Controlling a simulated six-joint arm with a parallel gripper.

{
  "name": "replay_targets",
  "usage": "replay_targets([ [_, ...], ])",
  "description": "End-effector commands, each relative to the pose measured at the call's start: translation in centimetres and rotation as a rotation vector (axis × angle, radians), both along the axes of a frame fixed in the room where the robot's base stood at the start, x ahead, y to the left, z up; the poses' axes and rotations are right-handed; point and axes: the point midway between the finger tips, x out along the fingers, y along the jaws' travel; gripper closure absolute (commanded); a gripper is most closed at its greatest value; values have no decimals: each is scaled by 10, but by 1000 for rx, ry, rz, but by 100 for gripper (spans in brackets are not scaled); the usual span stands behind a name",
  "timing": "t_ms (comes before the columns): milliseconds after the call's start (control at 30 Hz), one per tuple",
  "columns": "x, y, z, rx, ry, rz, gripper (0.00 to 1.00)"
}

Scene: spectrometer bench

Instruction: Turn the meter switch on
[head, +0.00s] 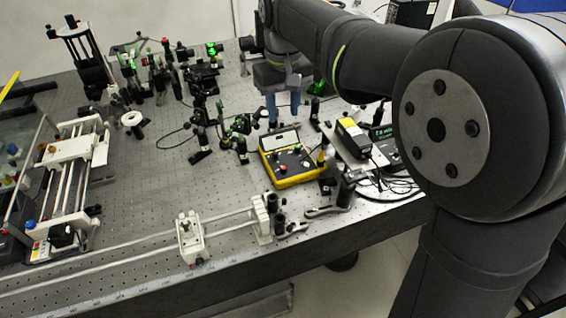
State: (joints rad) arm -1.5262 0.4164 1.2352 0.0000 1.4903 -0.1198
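A yellow-cased meter (302,175) sits on the optical bench near the middle of the head view. It has a pale window along its back part and a dark front panel with several small knobs, some of them red. Which of these is the switch, and how it is set, is too small to tell. My gripper (283,119) points down above and just behind the meter. Its two blue fingers are apart with nothing visible between them, and they look clear of the meter.
A rail with a white carriage (190,238) runs along the front. The bench left of the meter is fairly clear.

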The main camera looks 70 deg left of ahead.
Motion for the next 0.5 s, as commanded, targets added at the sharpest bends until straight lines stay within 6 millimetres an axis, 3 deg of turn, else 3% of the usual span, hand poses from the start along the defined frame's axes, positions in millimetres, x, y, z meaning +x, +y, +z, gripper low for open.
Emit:
replay_targets([
  [233,-1,0,-3,0,0,438,61],
  [500,-1,0,-6,0,0,621,61],
])
